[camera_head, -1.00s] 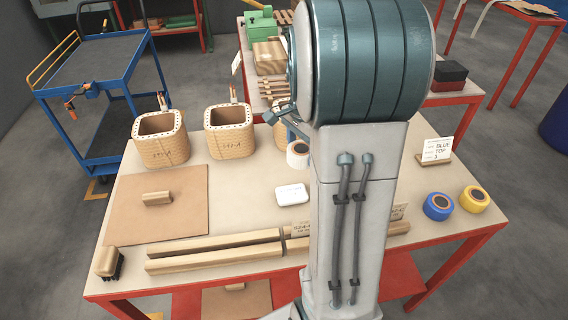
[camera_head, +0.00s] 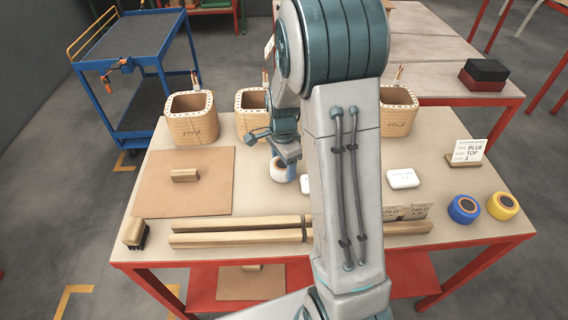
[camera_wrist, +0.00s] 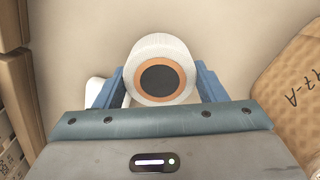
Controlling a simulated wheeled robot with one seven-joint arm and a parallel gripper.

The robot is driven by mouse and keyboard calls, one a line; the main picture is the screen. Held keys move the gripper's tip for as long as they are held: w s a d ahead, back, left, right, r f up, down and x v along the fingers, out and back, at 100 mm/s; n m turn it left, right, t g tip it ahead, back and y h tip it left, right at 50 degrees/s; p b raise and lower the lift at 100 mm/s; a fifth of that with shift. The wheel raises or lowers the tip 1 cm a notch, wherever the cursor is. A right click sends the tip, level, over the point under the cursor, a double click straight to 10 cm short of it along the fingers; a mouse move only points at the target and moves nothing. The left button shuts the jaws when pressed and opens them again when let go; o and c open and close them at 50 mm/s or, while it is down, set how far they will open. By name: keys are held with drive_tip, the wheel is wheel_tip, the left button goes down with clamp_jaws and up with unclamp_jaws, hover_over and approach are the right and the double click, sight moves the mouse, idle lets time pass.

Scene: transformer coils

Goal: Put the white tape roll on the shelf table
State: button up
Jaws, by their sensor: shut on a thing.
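The white tape roll (camera_wrist: 160,50) has an orange core ring and a dark centre. In the wrist view it sits between the two blue fingers of my gripper (camera_wrist: 160,85), which is shut on it. In the head view the white tape roll (camera_head: 279,170) shows below my gripper (camera_head: 285,152), over the middle of the near table (camera_head: 330,180). I cannot tell whether the roll touches the tabletop. A second table (camera_head: 440,60) stands behind; I cannot tell which one is the shelf table.
Woven coils (camera_head: 191,118) stand along the table's back edge. Wooden bars (camera_head: 235,240) lie in front. Blue (camera_head: 463,209) and yellow (camera_head: 503,206) tape rolls are at the right, by a sign (camera_head: 467,151) reading "BLUE TOP". A brown board (camera_head: 180,205) lies left.

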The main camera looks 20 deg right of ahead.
drive_tip(key=shift+f, duration=0.25)
drive_tip(key=shift+f, duration=0.2)
drive_tip(key=o, duration=1)
drive_tip(key=shift+o, duration=0.2)
drive_tip(key=shift+r, duration=0.1)
